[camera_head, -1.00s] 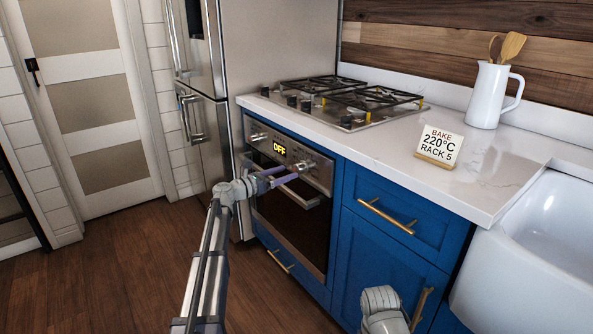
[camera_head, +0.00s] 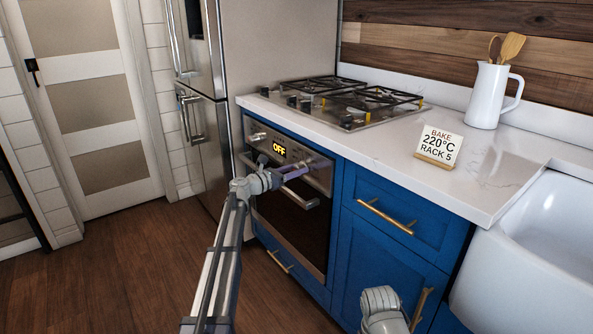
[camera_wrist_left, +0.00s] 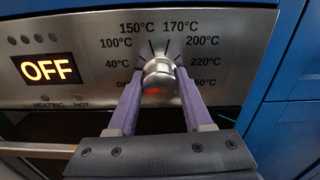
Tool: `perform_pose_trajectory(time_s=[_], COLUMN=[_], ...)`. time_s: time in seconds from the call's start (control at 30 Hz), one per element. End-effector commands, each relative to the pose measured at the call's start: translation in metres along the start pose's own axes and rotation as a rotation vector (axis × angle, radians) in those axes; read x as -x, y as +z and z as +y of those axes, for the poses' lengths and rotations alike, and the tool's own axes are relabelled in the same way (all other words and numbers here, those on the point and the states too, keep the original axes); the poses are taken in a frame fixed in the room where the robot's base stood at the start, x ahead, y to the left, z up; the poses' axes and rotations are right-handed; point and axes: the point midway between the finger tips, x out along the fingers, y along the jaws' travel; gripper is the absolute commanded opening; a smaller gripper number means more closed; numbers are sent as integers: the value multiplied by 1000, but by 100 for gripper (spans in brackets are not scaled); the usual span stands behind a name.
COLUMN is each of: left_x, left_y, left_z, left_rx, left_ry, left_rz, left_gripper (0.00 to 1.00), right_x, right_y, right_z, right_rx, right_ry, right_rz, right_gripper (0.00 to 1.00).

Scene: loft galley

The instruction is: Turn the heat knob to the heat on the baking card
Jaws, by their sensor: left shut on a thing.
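The heat knob (camera_wrist_left: 158,75) is a round silver knob on the oven's control panel. Its red mark points to the lower left, toward the partly covered OFF label. My left gripper (camera_wrist_left: 157,84) is shut on the knob, one purple finger on each side; it also shows at the panel in the head view (camera_head: 303,171). The 220°C label (camera_wrist_left: 205,62) is on the dial's right side. The oven display (camera_wrist_left: 48,69) reads OFF, also in the head view (camera_head: 279,149). The baking card (camera_head: 439,145) on the counter reads BAKE 220°C RACK 5. My right gripper is out of view.
The oven handle (camera_head: 300,203) runs below the panel, close to my left gripper. A gas hob (camera_head: 350,103) and a white jug (camera_head: 490,95) with wooden utensils are on the counter (camera_head: 390,155). A fridge (camera_head: 270,45) stands left of the oven.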

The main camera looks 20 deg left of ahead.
Motion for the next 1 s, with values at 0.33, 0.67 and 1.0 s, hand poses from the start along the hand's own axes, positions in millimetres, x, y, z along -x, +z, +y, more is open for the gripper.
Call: perform_pose_trajectory(time_s=[0.33,0.67,1.0], left_x=[0,0,0], left_y=[0,0,0], left_z=[0,0,-1], left_rx=[0,-30,-257], left_ry=[0,0,-1], left_rz=[0,0,0], left_gripper=[3,0,0], right_x=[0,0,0], right_y=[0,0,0], right_z=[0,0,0], right_rx=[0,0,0], right_ry=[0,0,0], right_rz=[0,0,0], right_gripper=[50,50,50])
